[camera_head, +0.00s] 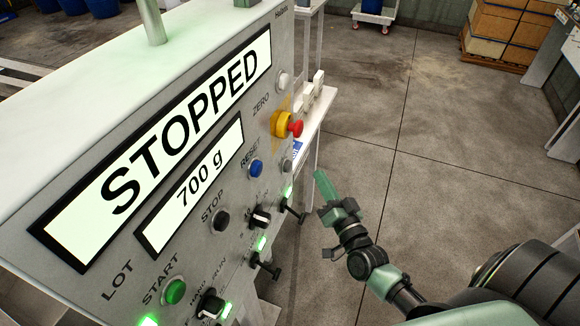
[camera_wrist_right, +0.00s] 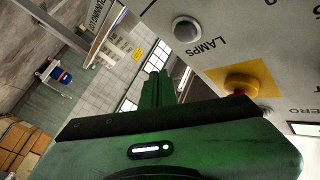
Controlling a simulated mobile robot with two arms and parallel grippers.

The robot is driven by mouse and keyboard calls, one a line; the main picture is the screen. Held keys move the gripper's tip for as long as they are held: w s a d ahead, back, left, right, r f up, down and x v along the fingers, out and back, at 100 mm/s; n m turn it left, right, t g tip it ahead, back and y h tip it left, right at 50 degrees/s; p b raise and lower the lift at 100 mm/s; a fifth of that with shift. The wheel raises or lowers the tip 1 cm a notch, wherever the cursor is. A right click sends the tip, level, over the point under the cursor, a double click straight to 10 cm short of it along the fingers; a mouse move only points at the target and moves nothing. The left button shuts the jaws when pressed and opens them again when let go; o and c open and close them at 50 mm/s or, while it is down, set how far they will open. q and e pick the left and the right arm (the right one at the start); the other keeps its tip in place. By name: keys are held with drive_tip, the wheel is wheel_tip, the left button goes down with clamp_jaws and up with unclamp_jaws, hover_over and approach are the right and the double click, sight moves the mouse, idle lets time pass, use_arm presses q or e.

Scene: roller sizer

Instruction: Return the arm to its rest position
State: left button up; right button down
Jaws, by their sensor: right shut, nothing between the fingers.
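My right gripper (camera_head: 322,186) is in front of the control panel, to the right of its lower controls, with green fingers pointing up in the picture. The fingers are shut together and empty. In the right wrist view, the shut fingers (camera_wrist_right: 155,90) stand at the centre. A gap of floor shows between the gripper and the panel in the head view. My left gripper is not in view.
The grey panel (camera_head: 190,218) fills the left, with a STOPPED display (camera_head: 150,150) and a 700 g display (camera_head: 190,187). A red mushroom button (camera_head: 296,128), a blue button (camera_head: 256,168) and a green button (camera_head: 175,291) stick out. Floor (camera_head: 440,160) is clear to the right.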

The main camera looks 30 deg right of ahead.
idle(0.3)
drive_tip(key=s+a+f+n+g+y+b, duration=0.1)
drive_tip(key=s+a+f+n+g, duration=0.2)
drive_tip(key=f, duration=0.9)
drive_tip(key=s+a+f+n+g+b, duration=0.1)
drive_tip(key=s+f+g, duration=0.35)
drive_tip(key=f, duration=0.85)
drive_tip(key=s+a+f+n+g+y+b, duration=0.15)
drive_tip(key=s+f, duration=0.45)
drive_tip(key=f, duration=0.6)
drive_tip(key=s+a+f+n+g, duration=0.1)
drive_tip(key=s+f+g, duration=0.2)
drive_tip(key=s+f, duration=0.3)
drive_tip(key=s+a+f+n+g+b, duration=0.1)
drive_tip(key=s+f, duration=0.5)
drive_tip(key=s, duration=0.7)
drive_tip(key=s+a+f+n+g, duration=0.2)
drive_tip(key=s+f+g, duration=0.3)
drive_tip(key=s, duration=0.4)
drive_tip(key=shift+s+f+n+g+h+b, duration=0.25)
drive_tip(key=shift+f+n+g+h+b, duration=0.1)
drive_tip(key=shift+f+n, duration=0.45)
drive_tip(key=shift+w, duration=0.15)
